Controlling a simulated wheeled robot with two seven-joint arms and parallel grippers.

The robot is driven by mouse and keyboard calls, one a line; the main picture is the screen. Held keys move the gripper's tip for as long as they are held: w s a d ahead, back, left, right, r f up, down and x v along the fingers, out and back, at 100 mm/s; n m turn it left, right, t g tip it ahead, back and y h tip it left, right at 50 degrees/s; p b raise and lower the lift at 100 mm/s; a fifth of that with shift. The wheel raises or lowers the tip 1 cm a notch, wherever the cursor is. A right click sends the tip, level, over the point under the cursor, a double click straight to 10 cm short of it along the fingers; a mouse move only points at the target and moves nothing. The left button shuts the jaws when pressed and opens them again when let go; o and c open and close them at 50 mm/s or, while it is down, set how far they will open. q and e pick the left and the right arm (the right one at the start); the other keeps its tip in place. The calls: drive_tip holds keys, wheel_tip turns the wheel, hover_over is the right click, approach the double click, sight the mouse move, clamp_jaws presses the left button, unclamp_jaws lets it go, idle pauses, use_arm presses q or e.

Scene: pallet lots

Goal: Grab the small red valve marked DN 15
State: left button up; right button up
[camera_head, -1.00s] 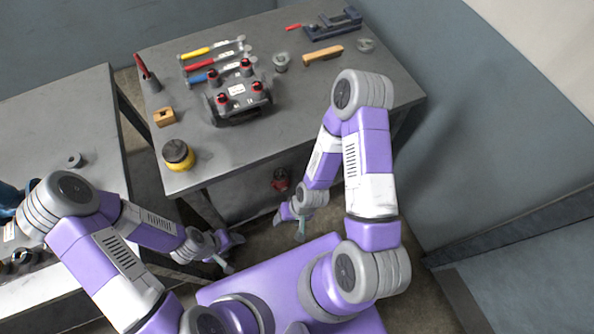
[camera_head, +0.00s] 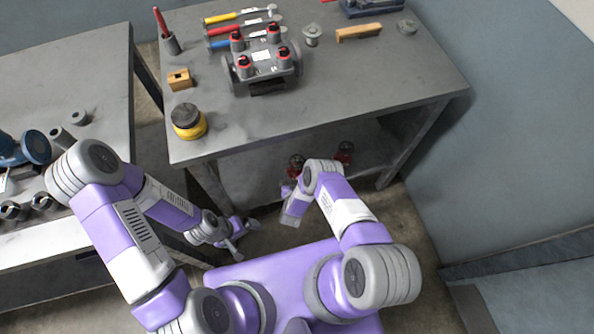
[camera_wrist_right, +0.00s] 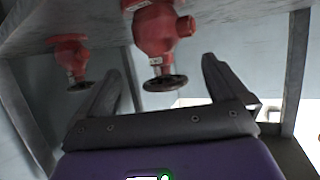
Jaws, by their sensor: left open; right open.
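Two red valves with dark handwheels stand on the shelf under the far table in the head view, a left one (camera_head: 296,165) and a right one (camera_head: 344,152). The right wrist view shows them inverted: a larger-looking valve (camera_wrist_right: 155,32) ahead between my fingers, and a smaller-looking, probably farther one (camera_wrist_right: 71,57) to the left. Small white labels show, but I cannot read a size. My right gripper (camera_head: 287,190) is open and empty, low before the shelf, apart from both valves. My left gripper (camera_head: 236,239) is open and empty near my base.
The far table top (camera_head: 340,85) overhangs the shelf, and its legs bound the opening. On top stand a grey block with red-topped parts (camera_head: 262,62), a yellow-black container (camera_head: 188,122), a wooden block (camera_head: 180,79) and hand tools. Another table (camera_head: 85,55) is at left.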

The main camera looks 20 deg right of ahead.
drive_tip(key=b+x, duration=0.3)
drive_tip(key=x, duration=0.3)
drive_tip(key=shift+w+f, duration=0.15)
drive_tip(key=shift+w, duration=0.1)
drive_tip(key=shift+w+d, duration=0.1)
drive_tip(key=shift+w, duration=0.15)
drive_tip(key=shift+c, duration=0.3)
clamp_jaws()
drive_tip(key=shift+w+r, duration=0.1)
drive_tip(key=shift+r, duration=0.15)
